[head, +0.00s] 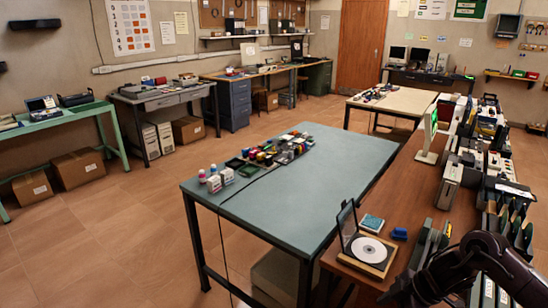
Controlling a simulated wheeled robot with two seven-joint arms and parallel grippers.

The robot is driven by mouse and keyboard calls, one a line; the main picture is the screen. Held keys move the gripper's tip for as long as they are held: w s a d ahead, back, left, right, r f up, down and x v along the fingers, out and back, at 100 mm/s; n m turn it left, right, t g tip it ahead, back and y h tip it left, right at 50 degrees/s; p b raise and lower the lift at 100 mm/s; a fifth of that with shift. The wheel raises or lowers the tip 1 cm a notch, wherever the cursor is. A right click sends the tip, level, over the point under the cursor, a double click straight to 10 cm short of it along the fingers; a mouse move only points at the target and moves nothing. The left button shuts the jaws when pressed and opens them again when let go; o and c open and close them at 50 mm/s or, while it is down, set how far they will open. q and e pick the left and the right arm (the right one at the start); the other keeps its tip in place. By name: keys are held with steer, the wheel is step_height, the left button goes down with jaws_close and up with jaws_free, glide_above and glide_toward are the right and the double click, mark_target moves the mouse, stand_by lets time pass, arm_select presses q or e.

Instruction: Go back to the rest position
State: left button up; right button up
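My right arm (478,262) is dark and comes in at the lower right, over the end of the brown wooden bench (400,205). It bends down and left to the bottom edge of the head view. My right gripper (398,294) shows only as a dark shape at that edge, so I cannot tell whether it is open or shut, or holds anything. It is just below a flat case (349,218) with its lid up and a silver disc (369,250) in it. My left arm and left gripper are not in view.
A teal table (310,195) bears small bottles and coloured parts. A blue-green box (372,223) and a small blue item (399,234) lie beside the disc case. Devices crowd the bench's right side, close to my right arm. Open floor (110,230) lies at the left.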

steer(key=w+a+f+m+t+y, duration=0.1)
steer(key=w+a+f+m, duration=0.1)
steer(key=f, duration=0.4)
steer(key=w+a+f+m+t+y, duration=0.1)
steer(key=w+a+f, duration=0.1)
steer(key=f, duration=0.5)
steer(key=s+f+m+t+h, duration=0.2)
steer(key=s+f+m, duration=0.3)
steer(key=f, duration=1.1)
steer(key=s+d+f+m+g+h, duration=0.1)
steer(key=s+f+m+h, duration=0.15)
steer(key=s+f, duration=1.15)
steer(key=s+f+m+g+h, duration=0.1)
steer(key=s+f+g, duration=0.1)
steer(key=s, duration=1)
steer(key=s+f+g+h, duration=0.1)
steer(key=s+f, duration=0.3)
steer(key=s, duration=0.9)
steer(key=shift+m+g+h, duration=0.35)
steer(key=shift+g+h, duration=0.05)
steer(key=shift+h, duration=0.05)
steer(key=shift+r, duration=0.1)
